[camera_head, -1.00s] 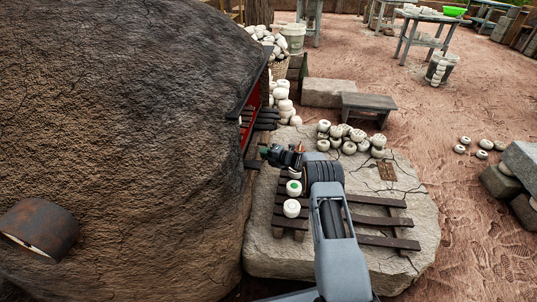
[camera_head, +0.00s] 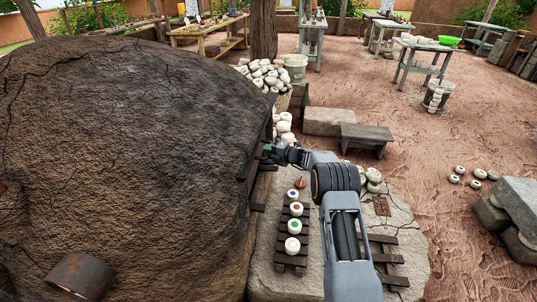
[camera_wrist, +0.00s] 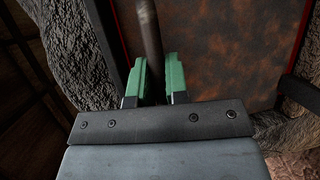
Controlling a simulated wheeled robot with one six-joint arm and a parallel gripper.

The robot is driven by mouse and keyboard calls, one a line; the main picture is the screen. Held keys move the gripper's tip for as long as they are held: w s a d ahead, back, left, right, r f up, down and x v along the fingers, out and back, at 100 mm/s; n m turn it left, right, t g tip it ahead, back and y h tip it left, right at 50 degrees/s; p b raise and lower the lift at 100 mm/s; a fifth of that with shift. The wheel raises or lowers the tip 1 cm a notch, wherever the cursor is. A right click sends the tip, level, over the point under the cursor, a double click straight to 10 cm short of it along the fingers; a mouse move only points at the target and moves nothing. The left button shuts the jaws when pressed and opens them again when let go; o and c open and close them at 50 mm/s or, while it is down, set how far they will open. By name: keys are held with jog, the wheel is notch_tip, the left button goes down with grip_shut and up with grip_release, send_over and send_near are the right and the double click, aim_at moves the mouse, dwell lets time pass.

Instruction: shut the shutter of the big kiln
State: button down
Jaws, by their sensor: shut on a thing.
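The big kiln (camera_head: 130,130) is a large, rough brown mud dome filling the left of the head view. My gripper (camera_head: 267,151) is at the kiln's right side, by its mouth. In the wrist view, the green fingers of my gripper (camera_wrist: 160,80) are shut on a dark, rod-like handle (camera_wrist: 149,30). A rusty brown panel with a red edge, apparently the shutter (camera_wrist: 215,50), lies just beyond the fingers. Its full outline is out of frame, and the head view barely shows the kiln's mouth, so I cannot tell how far it is open.
A dark slatted rack (camera_head: 291,262) with several white pots, some with coloured tops, lies below my arm on a stone slab (camera_head: 410,240). White pots are heaped (camera_head: 265,75) behind the kiln. A low bench (camera_head: 367,135) stands to the right.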

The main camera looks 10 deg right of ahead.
jog(key=shift+w+r, duration=0.15)
jog(key=shift+r, duration=0.8)
jog(key=c, duration=1.1)
grip_release()
jog(key=shift+f, duration=0.25)
jog(key=shift+d, duration=0.15)
jog(key=p+v, duration=0.1)
jog(key=v, duration=1.2)
jog(key=shift+s+d+p, duration=0.2)
jog(key=shift+s+p, duration=0.1)
